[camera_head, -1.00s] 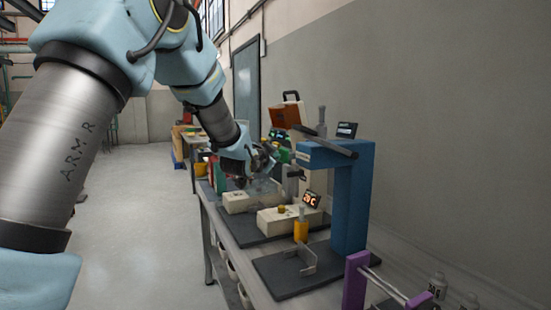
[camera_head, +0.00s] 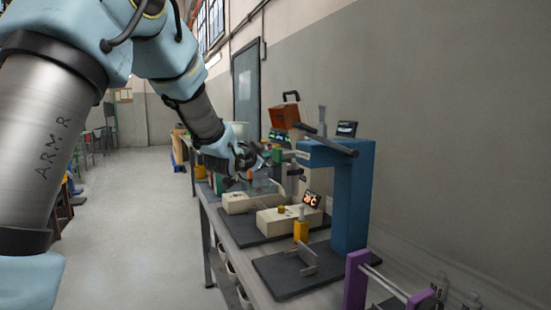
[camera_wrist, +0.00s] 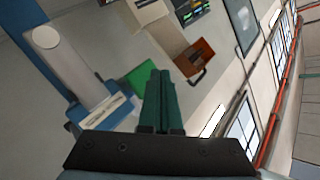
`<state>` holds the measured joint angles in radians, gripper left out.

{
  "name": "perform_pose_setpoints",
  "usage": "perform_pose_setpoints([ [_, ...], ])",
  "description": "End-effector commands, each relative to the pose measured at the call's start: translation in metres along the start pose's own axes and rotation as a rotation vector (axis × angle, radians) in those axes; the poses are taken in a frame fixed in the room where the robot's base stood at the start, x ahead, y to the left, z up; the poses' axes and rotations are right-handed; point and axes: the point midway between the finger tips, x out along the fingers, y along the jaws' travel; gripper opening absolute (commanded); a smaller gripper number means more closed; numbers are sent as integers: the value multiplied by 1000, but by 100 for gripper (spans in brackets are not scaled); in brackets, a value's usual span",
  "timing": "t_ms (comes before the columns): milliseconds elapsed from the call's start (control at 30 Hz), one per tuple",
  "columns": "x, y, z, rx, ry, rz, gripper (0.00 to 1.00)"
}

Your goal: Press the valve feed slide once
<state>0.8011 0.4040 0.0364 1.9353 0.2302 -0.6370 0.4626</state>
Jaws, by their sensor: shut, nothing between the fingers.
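My gripper (camera_head: 262,158) is at the end of the arm above the far part of the bench, behind the cream blocks. In the wrist view its two green fingers (camera_wrist: 159,88) lie together with nothing between them. A blue press frame (camera_head: 352,195) stands on a dark base plate, with a grey lever on top. In front of it are a yellow block (camera_head: 301,231) and a small grey bracket (camera_head: 307,259). Farther back, a cream block (camera_head: 280,221) carries a small yellow knob. I cannot tell for certain which part is the valve feed slide.
An orange case (camera_head: 284,117) with a black handle stands behind my gripper; it also shows in the wrist view (camera_wrist: 195,58). A purple frame (camera_head: 356,280) with a rod is at the near right. The wall bounds the right side; the floor at left is open.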

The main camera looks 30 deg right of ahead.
Motion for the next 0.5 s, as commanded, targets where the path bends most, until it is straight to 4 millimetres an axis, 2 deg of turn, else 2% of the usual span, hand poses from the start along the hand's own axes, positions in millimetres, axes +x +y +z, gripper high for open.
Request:
perform_pose_setpoints([
  [267, -2, -2, 2, 0, 0, -1, 0],
  [500, -18, -13, 14, 0, -1, -2, 0],
])
